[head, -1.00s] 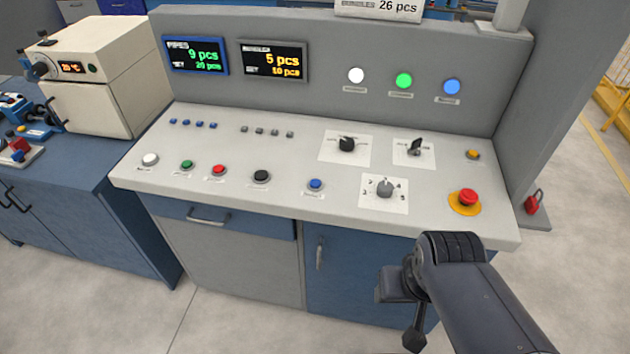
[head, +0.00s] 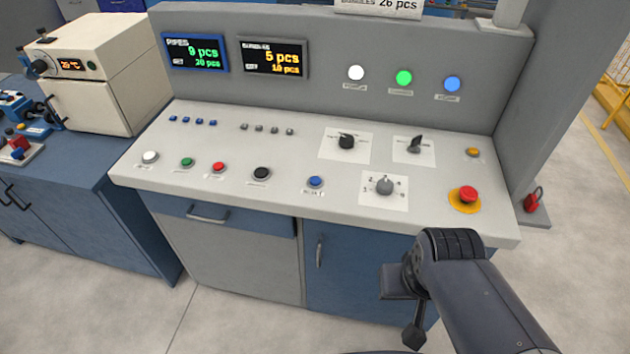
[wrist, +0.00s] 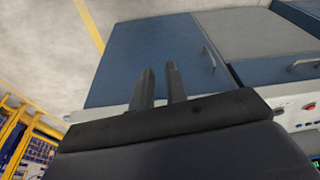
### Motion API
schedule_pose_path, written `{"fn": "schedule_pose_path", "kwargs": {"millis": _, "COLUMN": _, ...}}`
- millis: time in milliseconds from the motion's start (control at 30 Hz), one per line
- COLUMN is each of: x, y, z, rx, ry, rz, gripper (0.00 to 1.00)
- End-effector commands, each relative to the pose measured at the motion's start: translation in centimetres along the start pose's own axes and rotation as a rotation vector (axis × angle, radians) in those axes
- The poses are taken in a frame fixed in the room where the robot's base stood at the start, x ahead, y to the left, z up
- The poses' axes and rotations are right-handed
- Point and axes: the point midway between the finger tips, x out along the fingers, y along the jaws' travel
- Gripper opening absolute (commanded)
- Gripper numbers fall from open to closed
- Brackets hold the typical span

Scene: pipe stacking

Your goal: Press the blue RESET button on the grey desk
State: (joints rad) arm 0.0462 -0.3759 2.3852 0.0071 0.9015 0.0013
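The blue button (head: 315,182) sits on the front row of the grey desk's (head: 270,198) sloping top, between a black button and a rotary dial. The label below it is too small to read for certain. My gripper (head: 414,338) hangs low in front of the desk, to the right of and below the blue button, touching nothing. In the wrist view its two fingers (wrist: 160,85) stand apart with an empty gap between them, against a blue cabinet door. The blue button cannot be made out in the wrist view.
White (head: 150,158), green (head: 187,163), red (head: 218,168) and black (head: 261,174) buttons line the same row. The dial (head: 384,186) and a red mushroom button (head: 467,195) are to the right. A blue lamp (head: 453,83) is on the back panel. Free space lies above the desktop.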

Motion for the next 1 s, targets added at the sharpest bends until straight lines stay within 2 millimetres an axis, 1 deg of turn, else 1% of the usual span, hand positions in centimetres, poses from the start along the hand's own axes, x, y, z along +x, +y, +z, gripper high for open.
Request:
{"fn": "schedule_pose_path", "kwargs": {"millis": 33, "x": 0.0, "y": 0.0, "z": 0.0, "rx": 0.0, "ry": 0.0, "rz": 0.0, "gripper": 0.1}}
{"fn": "schedule_pose_path", "kwargs": {"millis": 167, "x": 0.0, "y": 0.0, "z": 0.0, "rx": 0.0, "ry": 0.0, "rz": 0.0, "gripper": 0.0}}
{"fn": "schedule_pose_path", "kwargs": {"millis": 1000, "x": 0.0, "y": 0.0, "z": 0.0, "rx": 0.0, "ry": 0.0, "rz": 0.0, "gripper": 0.0}}
